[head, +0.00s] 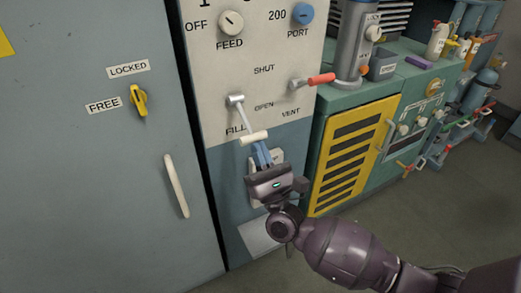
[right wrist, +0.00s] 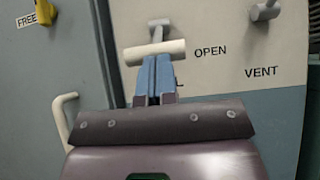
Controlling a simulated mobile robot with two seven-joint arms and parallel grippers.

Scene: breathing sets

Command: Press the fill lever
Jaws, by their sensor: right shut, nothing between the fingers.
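The fill lever (head: 242,117) has a grey pivot on the white panel, a thin arm slanting down, and a cream crossbar handle above the blue lower panel. It also shows in the right wrist view, where its cream crossbar (right wrist: 155,52) lies level just beyond my fingertips. My right gripper (head: 262,152) is shut and empty, its blue fingers pointing up at the crossbar from below. The tips (right wrist: 154,62) overlap the crossbar's lower edge in the picture; I cannot tell if they touch. My left gripper is not in view.
Right of the fill lever is a red-handled lever (head: 313,80). A grey cabinet door (head: 100,200) with a yellow knob (head: 138,100) and a pale handle (head: 176,186) stands left. A green bench unit with a yellow vented door (head: 355,150) stands right. Floor is open at lower right.

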